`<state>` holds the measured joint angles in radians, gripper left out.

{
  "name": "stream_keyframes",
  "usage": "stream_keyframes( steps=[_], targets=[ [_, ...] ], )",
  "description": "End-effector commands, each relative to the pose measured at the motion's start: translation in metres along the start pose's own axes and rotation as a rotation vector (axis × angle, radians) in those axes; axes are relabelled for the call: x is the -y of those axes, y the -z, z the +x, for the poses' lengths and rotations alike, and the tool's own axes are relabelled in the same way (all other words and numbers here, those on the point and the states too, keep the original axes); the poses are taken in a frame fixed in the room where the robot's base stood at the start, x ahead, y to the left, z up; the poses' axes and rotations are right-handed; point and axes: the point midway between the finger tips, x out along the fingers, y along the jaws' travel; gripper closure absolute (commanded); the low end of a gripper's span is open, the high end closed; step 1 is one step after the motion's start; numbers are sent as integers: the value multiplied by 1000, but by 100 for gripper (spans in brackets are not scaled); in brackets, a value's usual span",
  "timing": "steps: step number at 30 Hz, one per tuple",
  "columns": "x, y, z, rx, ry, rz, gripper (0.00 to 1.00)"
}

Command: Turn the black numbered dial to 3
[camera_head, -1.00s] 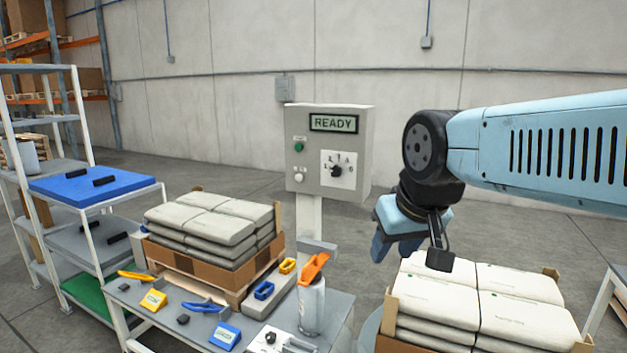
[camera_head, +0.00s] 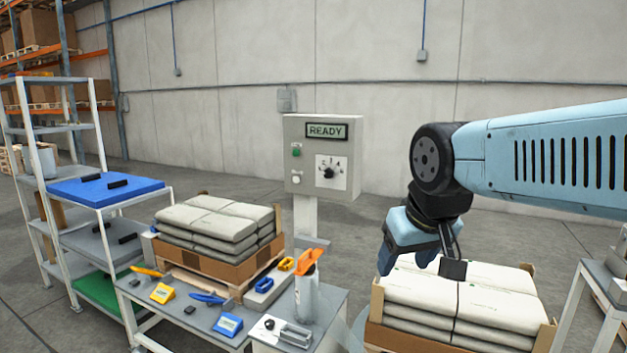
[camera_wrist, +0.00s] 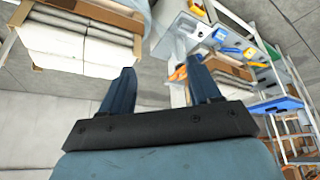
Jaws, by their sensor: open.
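The black numbered dial (camera_head: 329,172) sits on a white plate on the front of a grey control box (camera_head: 350,122), which stands on a post. The numbers around it are too small to read surely. A display (camera_head: 327,131) above reads READY. My gripper (camera_head: 385,262) hangs to the right of the box and lower than the dial, apart from it, above a stack of bags. In the wrist view my gripper (camera_wrist: 163,84) shows two blue fingers spread apart with nothing between them. I cannot make out the dial in the wrist view.
Right of the box, a crate of white bags (camera_head: 493,308) stands below my gripper. A workbench (camera_head: 335,296) with an orange-topped bottle (camera_head: 307,290) and several tools is in front. Another bag stack (camera_head: 215,225) stands left. A shelf rack (camera_head: 165,195) is at far left.

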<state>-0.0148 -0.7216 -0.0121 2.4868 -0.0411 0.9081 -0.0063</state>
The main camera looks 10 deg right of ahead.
Motion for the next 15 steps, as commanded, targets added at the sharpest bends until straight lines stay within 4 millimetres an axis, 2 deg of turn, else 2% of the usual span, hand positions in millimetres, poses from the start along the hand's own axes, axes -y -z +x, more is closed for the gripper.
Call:
stream_keyframes(
  steps=[1, 2, 8, 15],
  targets=[
    [-22, 4, 4, 24, -25, -4, 33],
    [-30, 6, 8, 40, -39, -18, 32],
    [-57, 36, 32, 164, -150, -207, 32],
    [-92, 80, 67, 317, -314, -451, 32]
  ],
)
